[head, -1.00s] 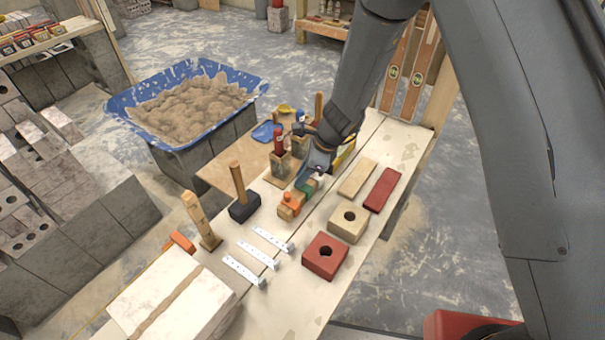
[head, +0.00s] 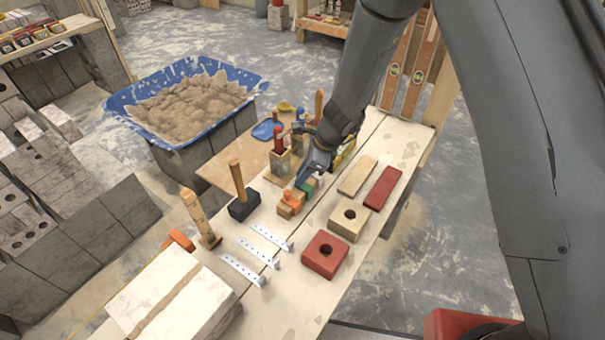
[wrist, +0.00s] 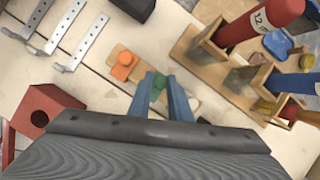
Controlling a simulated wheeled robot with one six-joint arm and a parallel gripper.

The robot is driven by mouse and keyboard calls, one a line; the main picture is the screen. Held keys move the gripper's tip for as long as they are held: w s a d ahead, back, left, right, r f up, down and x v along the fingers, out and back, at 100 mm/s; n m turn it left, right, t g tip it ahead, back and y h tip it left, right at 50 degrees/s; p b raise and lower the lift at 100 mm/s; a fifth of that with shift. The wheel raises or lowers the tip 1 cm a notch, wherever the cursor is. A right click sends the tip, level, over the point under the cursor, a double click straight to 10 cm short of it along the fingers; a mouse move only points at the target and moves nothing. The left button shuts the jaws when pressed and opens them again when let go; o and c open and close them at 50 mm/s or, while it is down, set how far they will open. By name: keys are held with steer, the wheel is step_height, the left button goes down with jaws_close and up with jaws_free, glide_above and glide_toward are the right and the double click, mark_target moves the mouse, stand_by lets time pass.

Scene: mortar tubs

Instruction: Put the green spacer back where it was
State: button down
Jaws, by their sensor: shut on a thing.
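The green spacer (wrist: 161,83) is between the blue fingertips of my gripper (wrist: 165,90) in the wrist view. My gripper (head: 307,176) is shut on it. In the head view, the green spacer (head: 312,185) is partly hidden by the fingers. It is at the far end of a small wooden block (head: 288,208), beside an orange piece (head: 293,197) on the same block. The orange piece (wrist: 123,66) stands clear of the fingers. I cannot tell whether the spacer rests fully on the wood.
A wooden rack with red (wrist: 262,22) and blue tubes stands close by. A black-headed mallet (head: 243,208), metal strips (head: 242,269) and red and tan blocks (head: 325,255) lie around on the bench. A blue mortar tub (head: 130,98) stands behind.

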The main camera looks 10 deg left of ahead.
steer(key=shift+f, duration=0.1)
steer(key=c, duration=1.6)
jaws_free()
steer(key=shift+o, duration=0.2)
steer(key=s+d+r+n+h, duration=0.1)
steer(key=s+d+r+n, duration=0.25)
steer(key=d+r, duration=0.5)
steer(key=s+d+r+n+h, duration=0.1)
steer(key=s+d+r+n, duration=0.1)
steer(key=d+r+n, duration=0.6)
steer(key=s+d+r+n+h, duration=0.1)
steer(key=s+d+n, duration=0.1)
steer(key=s+d, duration=0.3)
steer(key=s+d+r+n+h, duration=0.1)
steer(key=s+d, duration=0.4)
steer(key=d, duration=0.6)
steer(key=shift+s+r+n+t+h+b, duration=0.25)
steer(key=shift+r+n, duration=0.55)
steer(key=shift+n, duration=0.45)
